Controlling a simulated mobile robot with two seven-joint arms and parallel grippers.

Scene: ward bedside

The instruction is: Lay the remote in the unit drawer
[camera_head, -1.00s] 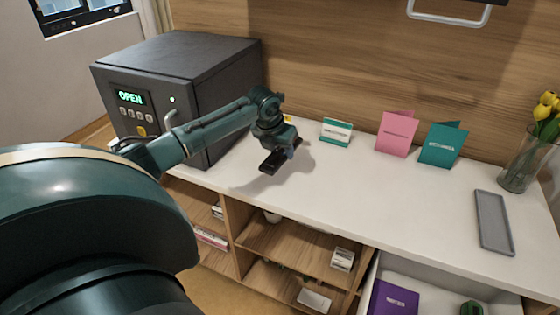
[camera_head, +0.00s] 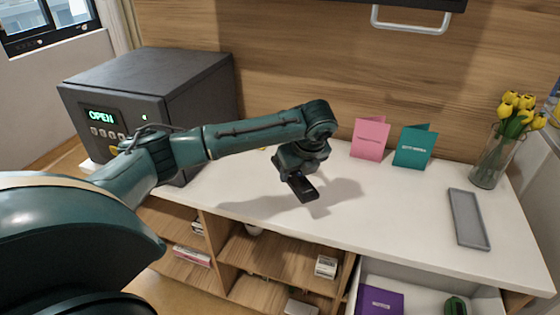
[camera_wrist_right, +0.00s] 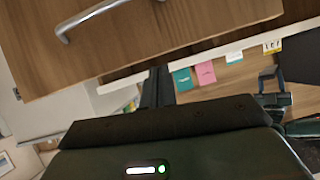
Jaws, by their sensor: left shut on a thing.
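My left gripper (camera_head: 296,172) is shut on the remote (camera_head: 304,189), a small dark bar. It holds the remote above the white counter, over a shadow, left of the drawer. The unit drawer (camera_head: 422,297) is open below the counter at the lower right; its white inside shows, cut off by the picture edge. A purple book (camera_head: 380,301) and a green object (camera_head: 456,306) lie in it. In the right wrist view, my right gripper's dark fingers (camera_wrist_right: 158,87) point toward the counter edge; their gap is unclear. My left gripper (camera_wrist_right: 270,88) also shows there.
A dark safe (camera_head: 150,100) reading OPEN stands at the left. Pink (camera_head: 370,138) and teal (camera_head: 414,147) cards, a vase of yellow tulips (camera_head: 495,150) and a grey tray (camera_head: 468,218) stand on the counter (camera_head: 390,215). A wooden panel with a handle (camera_wrist_right: 90,18) is close to the right wrist.

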